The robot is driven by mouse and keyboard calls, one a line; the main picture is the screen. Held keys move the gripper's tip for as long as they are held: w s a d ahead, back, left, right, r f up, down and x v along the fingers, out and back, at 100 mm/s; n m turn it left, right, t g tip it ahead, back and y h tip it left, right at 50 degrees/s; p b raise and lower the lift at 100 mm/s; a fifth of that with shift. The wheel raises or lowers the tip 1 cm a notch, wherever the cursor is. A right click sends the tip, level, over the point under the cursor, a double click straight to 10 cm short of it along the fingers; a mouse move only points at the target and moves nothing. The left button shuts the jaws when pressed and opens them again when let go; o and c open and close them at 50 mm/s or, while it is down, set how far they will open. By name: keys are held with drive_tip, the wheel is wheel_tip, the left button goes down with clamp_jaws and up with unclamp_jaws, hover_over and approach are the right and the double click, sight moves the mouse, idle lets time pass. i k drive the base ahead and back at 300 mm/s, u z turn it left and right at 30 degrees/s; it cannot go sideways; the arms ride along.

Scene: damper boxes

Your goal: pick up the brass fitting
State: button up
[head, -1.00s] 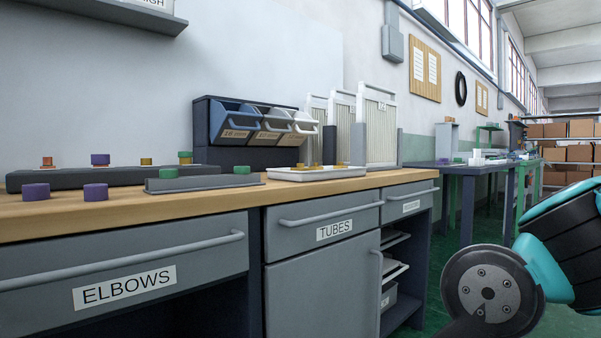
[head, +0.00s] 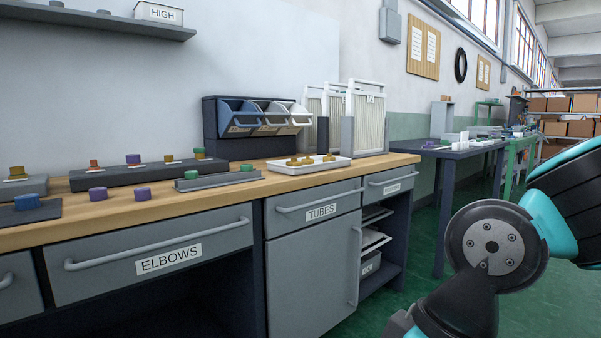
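Several small brass-coloured pieces (head: 303,160) lie in a shallow white tray (head: 290,170) on the wooden bench top. Another brass-coloured piece (head: 168,158) sits on the long dark block behind, and one more (head: 17,172) is at the far left. I cannot tell which of these is the brass fitting, as they are small at this distance. My gripper is out of view; only links of my arm show at the lower right, well apart from the bench.
A grey rail (head: 218,181) with green caps lies left of the tray. Tilting bins (head: 262,118) and upright filter panels (head: 369,122) stand behind. Green floor (head: 400,258) is open right of the bench.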

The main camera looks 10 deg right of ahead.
sight(294, 163)
drive_tip(key=k, duration=0.45)
drive_tip(key=u, duration=0.2)
drive_tip(key=i, duration=1.55)
drive_tip(key=z, duration=0.2)
